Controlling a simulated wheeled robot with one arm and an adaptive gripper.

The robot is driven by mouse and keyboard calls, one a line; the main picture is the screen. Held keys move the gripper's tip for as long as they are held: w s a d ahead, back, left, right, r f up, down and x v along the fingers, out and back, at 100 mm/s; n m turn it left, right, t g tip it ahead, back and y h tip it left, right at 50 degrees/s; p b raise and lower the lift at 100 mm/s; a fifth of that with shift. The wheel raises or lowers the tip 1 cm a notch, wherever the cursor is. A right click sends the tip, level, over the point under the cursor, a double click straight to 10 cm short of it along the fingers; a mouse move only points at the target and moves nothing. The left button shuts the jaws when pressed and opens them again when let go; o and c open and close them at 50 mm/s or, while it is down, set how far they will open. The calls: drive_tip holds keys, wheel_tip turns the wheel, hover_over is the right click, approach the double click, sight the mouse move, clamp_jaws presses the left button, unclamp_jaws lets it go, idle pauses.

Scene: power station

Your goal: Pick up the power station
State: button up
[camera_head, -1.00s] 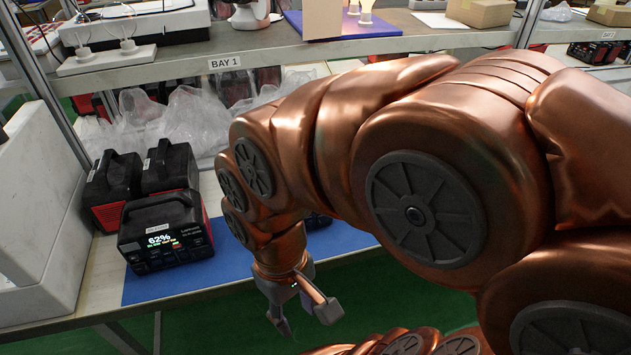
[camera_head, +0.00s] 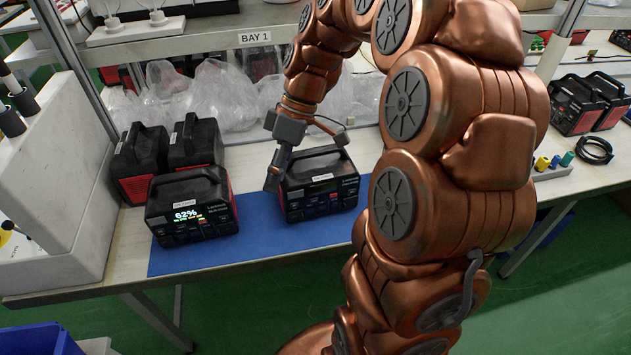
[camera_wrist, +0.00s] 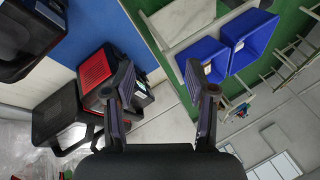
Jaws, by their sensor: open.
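Two black power stations stand upright on the blue mat (camera_head: 240,252). The left power station (camera_head: 188,210) has a lit screen reading 62% and red side panels. The right power station (camera_head: 325,192) has a dark screen and a top handle. My gripper (camera_head: 306,160) is open and empty at the right station, with one finger in front of its left end; contact cannot be told. In the wrist view the open fingers (camera_wrist: 160,78) have a red-sided black station (camera_wrist: 97,68) beside the left finger. Another black station (camera_wrist: 28,38) shows at the upper left.
Two more black-and-red stations (camera_head: 140,160) stand behind the left one. Clear plastic bags (camera_head: 215,95) lie behind. A white box-like unit (camera_head: 50,190) stands at far left. The BAY 1 shelf (camera_head: 255,38) hangs above. Blue bins (camera_wrist: 205,55) are below the bench.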

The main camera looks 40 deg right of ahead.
drive_tip(key=w+d+f+n+t+y, duration=0.1)
drive_tip(key=w+d+n+t+y, duration=0.15)
drive_tip(key=w+d, duration=0.6)
drive_tip(key=n+t, duration=0.2)
drive_tip(key=n, duration=0.1)
approach(317, 149)
drive_tip(key=shift+w+a+f+g+y+p, duration=0.15)
drive_tip(key=shift+w+a+f, duration=0.25)
drive_tip(key=shift+f, duration=0.15)
drive_tip(key=shift+w+a+f+g+y+p, duration=0.15)
drive_tip(key=shift+w+a+f, duration=0.2)
drive_tip(key=shift+f, duration=0.2)
drive_tip(key=shift+p+x, duration=0.55)
drive_tip(key=shift+x, duration=0.75)
drive_tip(key=shift+p+x, duration=0.7)
drive_tip(key=shift+x, duration=0.2)
drive_tip(key=shift+s+p+x, duration=0.15)
drive_tip(key=shift+p+x, duration=0.15)
drive_tip(key=shift+x, duration=0.5)
drive_tip(key=shift+s+p+x, duration=0.1)
drive_tip(key=shift+p+x, duration=0.2)
drive_tip(key=shift+x, duration=0.55)
clamp_jaws()
